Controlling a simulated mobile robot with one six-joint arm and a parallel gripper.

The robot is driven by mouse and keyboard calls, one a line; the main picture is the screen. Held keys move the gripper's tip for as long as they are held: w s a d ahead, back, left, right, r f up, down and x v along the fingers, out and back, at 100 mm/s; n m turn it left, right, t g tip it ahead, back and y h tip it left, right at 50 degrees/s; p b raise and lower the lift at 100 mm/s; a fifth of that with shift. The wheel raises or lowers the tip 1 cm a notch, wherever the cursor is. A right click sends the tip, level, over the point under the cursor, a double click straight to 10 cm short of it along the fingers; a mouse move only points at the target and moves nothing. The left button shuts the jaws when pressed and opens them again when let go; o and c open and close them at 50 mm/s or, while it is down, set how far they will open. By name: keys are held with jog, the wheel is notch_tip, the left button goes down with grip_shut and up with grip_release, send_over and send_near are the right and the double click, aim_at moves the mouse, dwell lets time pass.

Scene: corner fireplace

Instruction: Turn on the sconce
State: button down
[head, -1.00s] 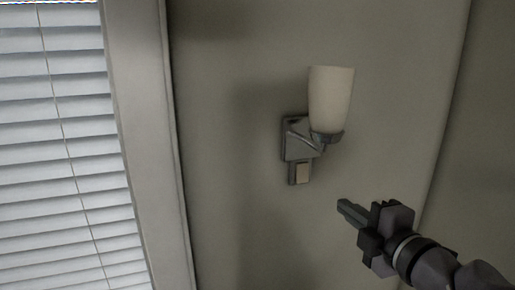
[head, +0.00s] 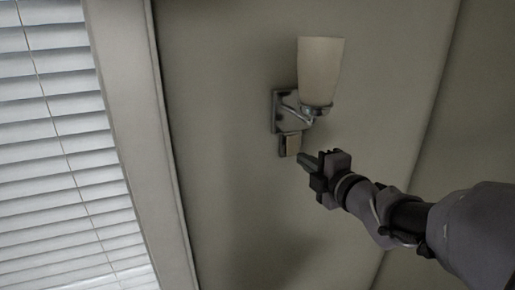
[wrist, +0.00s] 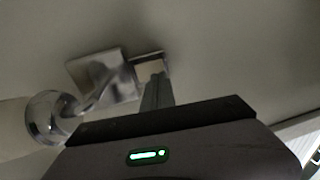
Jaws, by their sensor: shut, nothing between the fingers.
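The sconce (head: 320,75) is on the wall, with a pale cup-shaped shade above a chrome arm and square backplate. A small beige switch (head: 292,145) sits in a grey frame under the backplate. My gripper (head: 301,158) is shut and empty, its tip just right of and slightly below the switch. In the wrist view, the shut fingers (wrist: 157,88) reach up to the switch (wrist: 151,66), partly covering it. The chrome backplate (wrist: 104,76) is at their left. I cannot tell whether the tip touches the switch. The shade looks unlit.
A window with white blinds (head: 55,150) and its pale frame (head: 140,130) stand at the left. The wall (head: 220,200) around and below the sconce is bare. A wall corner runs down the right side.

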aim_at(293, 152)
jog(key=x, duration=0.3)
jog(key=shift+w, duration=0.2)
